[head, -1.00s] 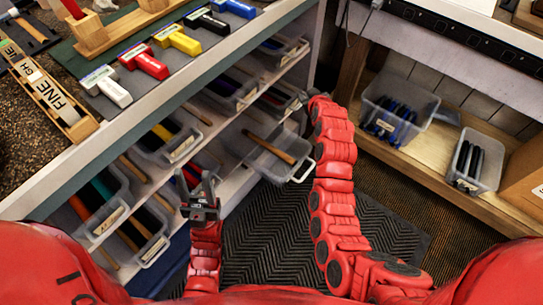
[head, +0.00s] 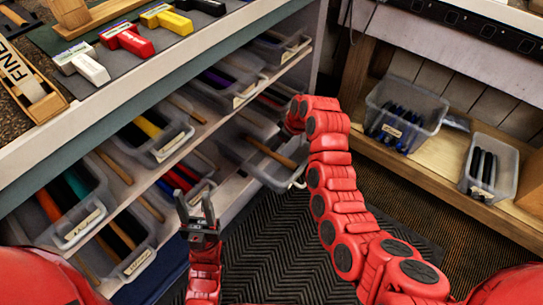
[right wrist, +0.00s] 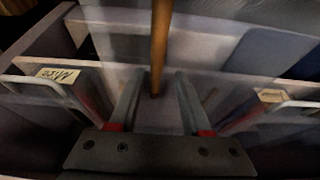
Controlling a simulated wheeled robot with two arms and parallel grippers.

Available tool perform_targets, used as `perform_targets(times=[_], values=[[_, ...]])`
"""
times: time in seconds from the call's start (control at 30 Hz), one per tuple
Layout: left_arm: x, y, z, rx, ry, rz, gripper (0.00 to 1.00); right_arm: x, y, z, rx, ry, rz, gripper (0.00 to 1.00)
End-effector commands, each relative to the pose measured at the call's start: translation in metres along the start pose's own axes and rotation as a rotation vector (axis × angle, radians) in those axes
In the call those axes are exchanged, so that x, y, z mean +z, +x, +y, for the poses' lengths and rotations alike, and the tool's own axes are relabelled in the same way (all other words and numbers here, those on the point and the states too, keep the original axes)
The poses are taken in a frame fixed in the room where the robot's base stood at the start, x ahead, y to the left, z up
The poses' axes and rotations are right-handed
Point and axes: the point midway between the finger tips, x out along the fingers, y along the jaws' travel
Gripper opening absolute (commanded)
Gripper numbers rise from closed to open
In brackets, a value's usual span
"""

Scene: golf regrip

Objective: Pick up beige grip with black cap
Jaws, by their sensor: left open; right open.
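A beige, wooden-looking grip (head: 268,153) lies in a clear pulled-out bin (head: 262,176) on the middle shelf in the head view. I cannot make out a black cap there. In the right wrist view a tan grip (right wrist: 160,45) runs down from the top edge, its dark lower end between my fingers. My right gripper (right wrist: 154,82) is open, one finger on each side of the grip, and not closed on it. In the head view its fingers are hidden behind my red arm. My left gripper (head: 199,211) is open and empty in front of the lower bins.
Several bins of coloured grips fill the shelves, including a lower-left bin (head: 70,236). Two clear bins with dark grips (head: 405,116) (head: 486,170) stand on the wooden shelf at right. Coloured blocks (head: 128,38) lie on the bench top. The floor mat is clear.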

Motion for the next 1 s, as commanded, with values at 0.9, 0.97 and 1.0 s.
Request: perform_targets(times=[0.9, 0.97, 1.0], values=[[0.005, -0.028, 0.001, 0.0, 0.0, 0.0, 0.5, 0.004, 0.082, 0.004, 0.001, 0.002, 0.0, 0.48], [0.005, -0.027, 0.001, 0.0, 0.0, 0.0, 0.5, 0.004, 0.081, 0.004, 0.002, 0.002, 0.001, 0.48], [0.004, -0.027, 0.001, 0.0, 0.0, 0.0, 0.5, 0.004, 0.081, 0.004, 0.002, 0.002, 0.002, 0.48]])
